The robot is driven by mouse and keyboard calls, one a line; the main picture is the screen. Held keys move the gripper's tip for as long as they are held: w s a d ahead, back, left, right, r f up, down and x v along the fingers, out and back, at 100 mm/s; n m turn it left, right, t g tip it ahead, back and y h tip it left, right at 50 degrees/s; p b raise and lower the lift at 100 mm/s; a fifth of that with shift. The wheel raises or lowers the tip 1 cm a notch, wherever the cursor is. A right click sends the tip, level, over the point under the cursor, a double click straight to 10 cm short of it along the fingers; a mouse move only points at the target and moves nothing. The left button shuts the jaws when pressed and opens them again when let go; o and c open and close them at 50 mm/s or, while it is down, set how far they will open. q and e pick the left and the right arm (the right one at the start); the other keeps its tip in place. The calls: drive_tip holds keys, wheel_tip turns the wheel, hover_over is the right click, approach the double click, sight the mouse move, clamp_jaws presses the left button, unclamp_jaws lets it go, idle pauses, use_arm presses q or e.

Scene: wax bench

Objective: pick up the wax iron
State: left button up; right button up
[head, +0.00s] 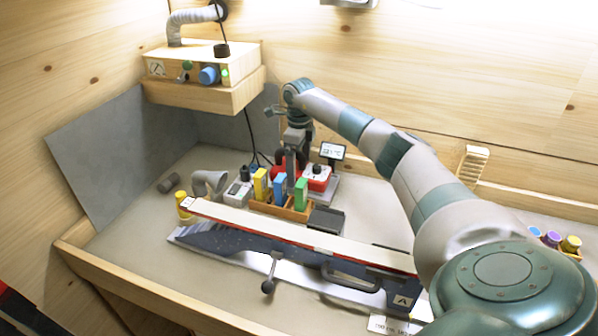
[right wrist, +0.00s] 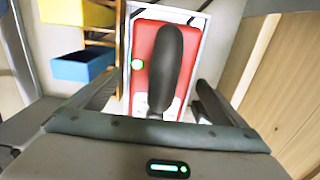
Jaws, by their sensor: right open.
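The wax iron (right wrist: 143,52) has a red body, a black handle and a small green light. In the right wrist view it sits on a pale tray, with its handle pointing toward my gripper. In the head view its red and white body (head: 318,179) shows beside my right gripper (head: 291,172), partly hidden by it. My right gripper (right wrist: 157,88) is open, with one finger on each side of the handle and nothing clamped. I cannot tell whether a finger touches the iron. My left gripper is out of view.
A wooden rack with yellow, blue and green blocks (head: 301,195) stands close to the left of the iron. A small display (head: 333,151) stands behind it. A long ski (head: 300,232) lies across the front. A wooden box (head: 205,75) hangs at back left.

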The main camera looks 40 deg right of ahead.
sight(301, 153)
drive_tip(key=c, duration=1.4)
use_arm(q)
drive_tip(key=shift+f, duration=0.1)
use_arm(e)
drive_tip(key=shift+o, duration=0.2)
drive_tip(key=shift+r, duration=0.1)
drive_tip(key=shift+r+b, duration=0.7)
drive_tip(key=shift+r, duration=0.15)
drive_tip(key=shift+s+d+r+b, duration=0.1)
drive_tip(key=shift+r+b, duration=0.2)
drive_tip(key=shift+r, duration=0.3)
drive_tip(key=shift+s+d+r+b, duration=0.1)
drive_tip(key=shift+r+b, duration=0.2)
drive_tip(key=shift+r, duration=0.25)
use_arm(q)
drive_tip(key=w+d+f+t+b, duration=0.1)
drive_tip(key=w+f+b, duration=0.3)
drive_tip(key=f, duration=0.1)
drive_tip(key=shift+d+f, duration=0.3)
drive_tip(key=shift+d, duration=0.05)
use_arm(e)
drive_tip(key=s+d+r, duration=0.4)
drive_tip(key=s+r, duration=0.3)
drive_tip(key=s, duration=0.3)
drive_tip(key=shift+d, duration=0.4)
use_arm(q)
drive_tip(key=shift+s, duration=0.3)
